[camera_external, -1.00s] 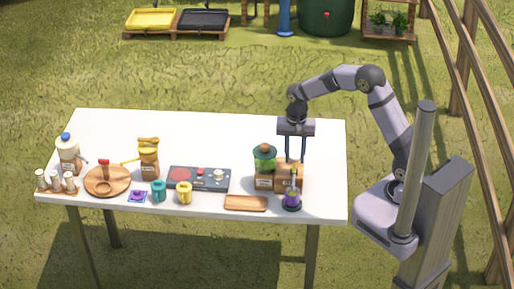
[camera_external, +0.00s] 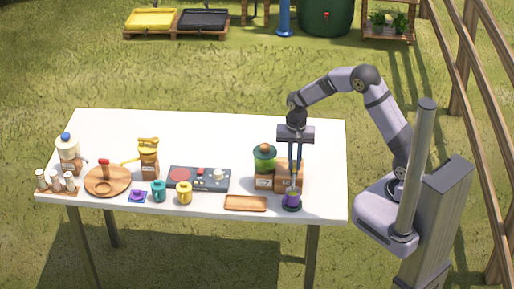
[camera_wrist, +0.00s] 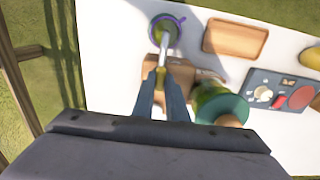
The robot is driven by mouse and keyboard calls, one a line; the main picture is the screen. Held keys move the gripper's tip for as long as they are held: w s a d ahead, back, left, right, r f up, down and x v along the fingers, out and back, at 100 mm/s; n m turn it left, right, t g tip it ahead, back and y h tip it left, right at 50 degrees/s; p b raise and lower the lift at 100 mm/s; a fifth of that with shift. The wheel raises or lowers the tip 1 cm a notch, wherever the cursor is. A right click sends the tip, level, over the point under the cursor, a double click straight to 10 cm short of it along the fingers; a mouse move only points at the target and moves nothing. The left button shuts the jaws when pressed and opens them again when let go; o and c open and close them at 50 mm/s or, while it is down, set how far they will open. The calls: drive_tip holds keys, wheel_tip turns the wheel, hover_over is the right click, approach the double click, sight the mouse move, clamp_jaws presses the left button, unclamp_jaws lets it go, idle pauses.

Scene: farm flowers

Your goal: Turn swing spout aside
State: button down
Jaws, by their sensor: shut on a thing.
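My gripper (camera_wrist: 160,80) points down over the right part of the table. Its fingers are shut on the swing spout (camera_wrist: 164,48), a pale metal tube with a yellowish part between the fingertips. The fingers partly hide the block and the spout's pivot.
A green jar with a dark lid (camera_external: 264,158) stands close on the left. A wooden tray (camera_external: 245,203) lies left of the cup. A grey control panel (camera_external: 199,188), mugs and a round board (camera_external: 95,188) are farther left. The table's back (camera_external: 210,130) is clear.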

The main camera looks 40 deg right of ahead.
drive_tip(key=shift+n, duration=0.4)
drive_tip(key=n, duration=0.3)
drive_tip(key=shift+r+p, duration=0.1)
drive_tip(key=shift+p, duration=0.3)
drive_tip(key=n, duration=0.5)
drive_tip(key=shift+p, duration=0.35)
drive_tip(key=n, duration=0.4)
drive_tip(key=shift+n, duration=0.3)
drive_tip(key=shift+w+n+p, duration=0.1)
drive_tip(key=shift+n+p, duration=0.3)
drive_tip(key=shift+n, duration=1.9)
drive_tip(key=c, duration=1.8)
unclamp_jaws()
drive_tip(key=shift+o, duration=0.2)
